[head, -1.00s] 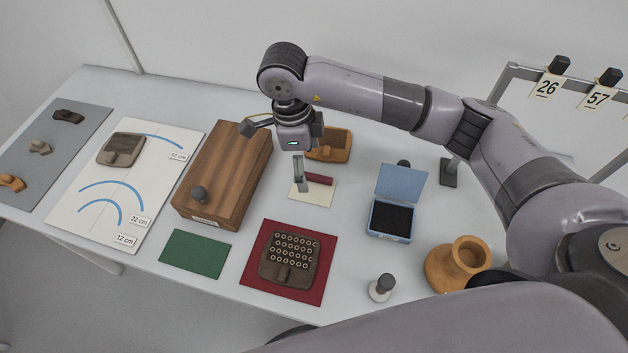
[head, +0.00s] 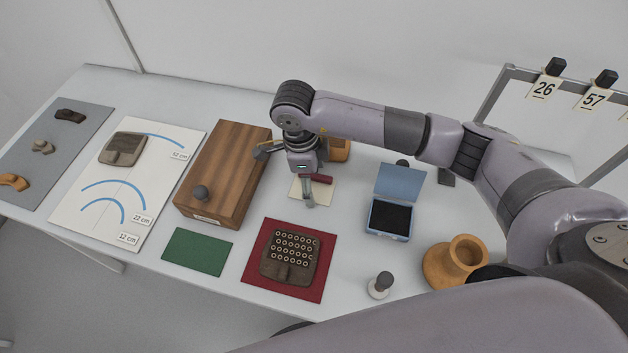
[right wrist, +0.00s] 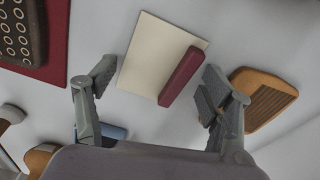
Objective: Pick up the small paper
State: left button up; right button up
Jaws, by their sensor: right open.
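The small paper is a cream sheet (head: 298,189) lying flat on the table, left of the blue box in the head view. A dark red bar (head: 320,179) lies along one edge of it. In the right wrist view the paper (right wrist: 150,52) and the red bar (right wrist: 181,76) appear ahead of and between the fingers. My right gripper (head: 308,203) points down over the paper and hides part of it. My left gripper is not in view.
A wooden box (head: 228,172) stands left of the gripper, and an orange-brown piece (head: 340,150) lies behind it. The blue open box (head: 389,218) is to the right. A red mat (head: 258,281) with a dark stamped sherd (head: 290,255) lies in front.

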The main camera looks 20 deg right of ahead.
grip_shut()
dwell(0.8)
